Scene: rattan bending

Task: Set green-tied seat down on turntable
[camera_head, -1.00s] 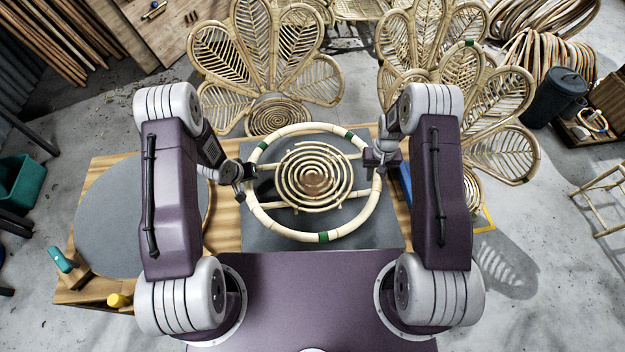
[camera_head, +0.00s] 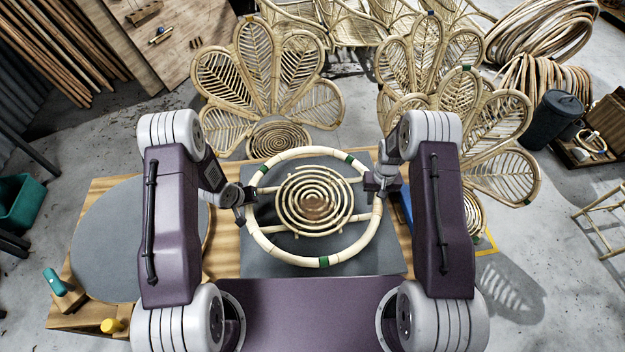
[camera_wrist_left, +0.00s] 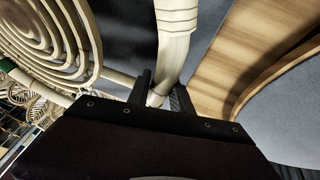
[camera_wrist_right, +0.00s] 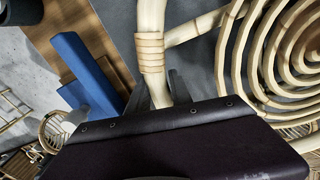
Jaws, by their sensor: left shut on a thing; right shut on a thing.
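The green-tied seat (camera_head: 283,257) is a pale rattan ring with a coiled spiral centre and green ties at its rim. It is over a dark grey mat (camera_head: 258,268) in front of me; I cannot tell whether it touches the mat. My left gripper (camera_head: 243,197) is shut on the ring's left side, as the left wrist view (camera_wrist_left: 162,98) also shows. My right gripper (camera_head: 374,183) is shut on its right side, near a wrapped binding in the right wrist view (camera_wrist_right: 158,98). The turntable (camera_head: 125,240), a large grey disc, is at the left, with its top bare.
A teal-handled tool (camera_head: 54,281) and a yellow knob (camera_head: 112,326) are at the bench's front left. A blue object (camera_wrist_right: 85,72) lies right of the mat. Petal-backed rattan chairs (camera_head: 268,75) stand behind the bench.

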